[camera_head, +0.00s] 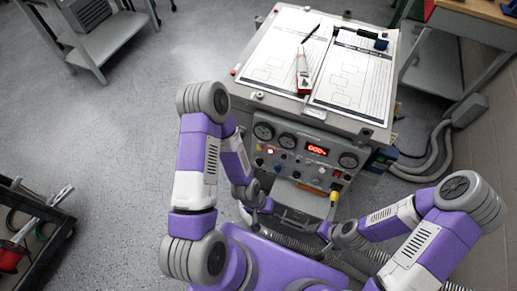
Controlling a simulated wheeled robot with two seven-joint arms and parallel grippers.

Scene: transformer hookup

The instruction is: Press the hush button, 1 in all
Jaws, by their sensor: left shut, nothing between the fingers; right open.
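A grey transformer test cabinet (300,125) stands in front of me with a control panel (290,157) on its near face. The panel has several round gauges, a red lit display (317,149) and several small coloured knobs and buttons. Which of these is the hush button is too small to tell. My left gripper (261,206) is shut and empty, low in front of the panel's left part. My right gripper (325,232) is open and empty, lower and to the right, below the panel. Neither visibly touches a button.
Printed sheets (350,75), a red and white handheld device (303,75) and a black pen-like tool (311,33) lie on the cabinet top. A yellow-tipped part (333,196) sticks out at the panel's lower right. Grey conduits (425,165) run along the right wall.

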